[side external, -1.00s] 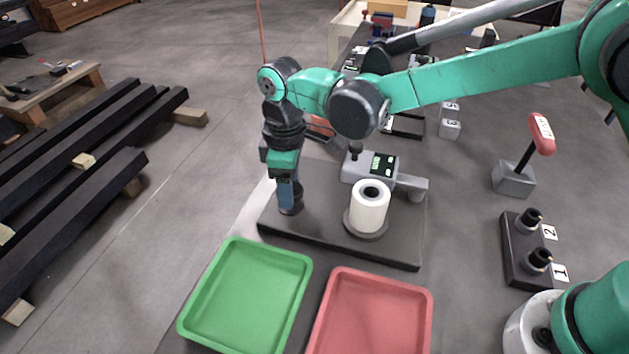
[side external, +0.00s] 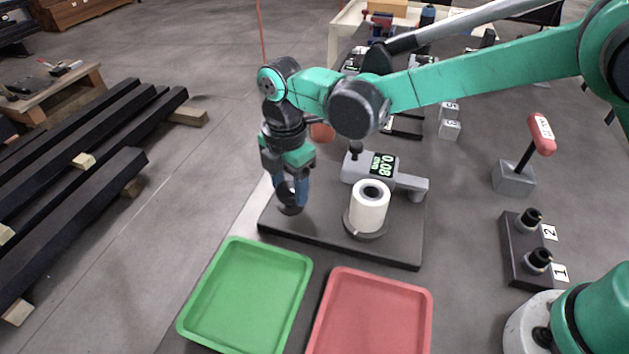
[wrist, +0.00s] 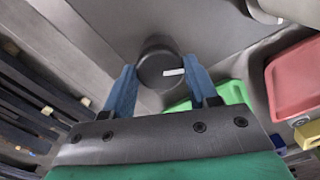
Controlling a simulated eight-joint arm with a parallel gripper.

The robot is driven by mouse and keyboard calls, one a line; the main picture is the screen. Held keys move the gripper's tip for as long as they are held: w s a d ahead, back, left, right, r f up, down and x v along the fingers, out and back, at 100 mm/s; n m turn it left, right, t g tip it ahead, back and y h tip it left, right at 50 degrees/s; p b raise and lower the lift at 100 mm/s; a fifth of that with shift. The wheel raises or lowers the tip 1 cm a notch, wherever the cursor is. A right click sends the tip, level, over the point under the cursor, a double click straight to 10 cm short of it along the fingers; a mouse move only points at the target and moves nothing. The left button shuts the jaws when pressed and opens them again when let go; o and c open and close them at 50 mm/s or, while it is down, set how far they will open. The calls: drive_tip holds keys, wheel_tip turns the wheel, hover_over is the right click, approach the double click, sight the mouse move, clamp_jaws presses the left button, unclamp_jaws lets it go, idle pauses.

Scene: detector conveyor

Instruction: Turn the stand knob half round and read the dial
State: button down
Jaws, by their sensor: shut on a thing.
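My gripper (side external: 291,192) points down at the left part of the dark stand plate (side external: 330,240), its two blue fingers either side of the round black knob (side external: 289,209). In the wrist view the knob (wrist: 158,68) sits between the fingertips, with a white mark pointing right. The gripper is shut on the knob. On the plate, a white hollow cylinder (side external: 369,208) stands upright on a dark disc (side external: 366,229). The dial is a grey unit with a dark screen (side external: 382,165) behind the cylinder. Its large green characters look like 0.80, tilted and hard to read surely.
A green tray (side external: 232,240) and a red tray (side external: 430,300) lie in front of the plate. On the right are a red-handled lever (side external: 541,134) and a block with two black knobs, labelled 1 and 2 (side external: 514,250). Black beams (side external: 60,150) lie at left.

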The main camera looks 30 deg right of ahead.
sight(290, 188)
drive_tip(key=shift+n, duration=2.2)
drive_tip(key=shift+c, duration=1.2)
unclamp_jaws()
drive_tip(key=shift+r, duration=2.85)
